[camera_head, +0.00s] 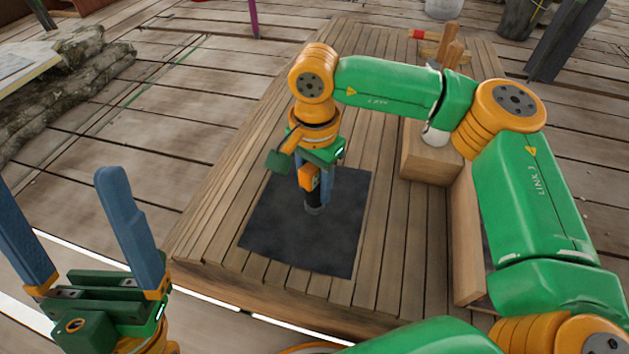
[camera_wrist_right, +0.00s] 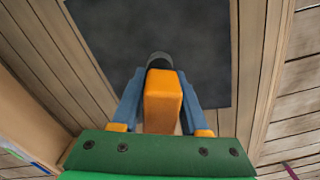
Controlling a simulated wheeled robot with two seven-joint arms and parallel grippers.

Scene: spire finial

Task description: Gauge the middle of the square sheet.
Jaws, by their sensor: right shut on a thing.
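A dark square sheet (camera_head: 283,245) lies flat on the slatted wooden platform; it also fills the upper middle of the right wrist view (camera_wrist_right: 190,25). My right gripper (camera_head: 317,188) points down over the sheet, near its middle. It is shut on a gauge with an orange body (camera_head: 308,178) and a dark round tip (camera_head: 314,209). In the right wrist view the orange body (camera_wrist_right: 163,100) sits between the blue fingers, its dark tip beyond. Whether the tip touches the sheet I cannot tell. My left gripper (camera_head: 75,225) is open and empty at the lower left.
The wooden platform (camera_head: 400,270) has bare slats around the sheet. A wooden block (camera_head: 430,160) with a white item and wooden-handled tools (camera_head: 452,45) stands at the back right. A wooden box edge (camera_head: 466,240) lies right of the sheet. Buckets stand far behind.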

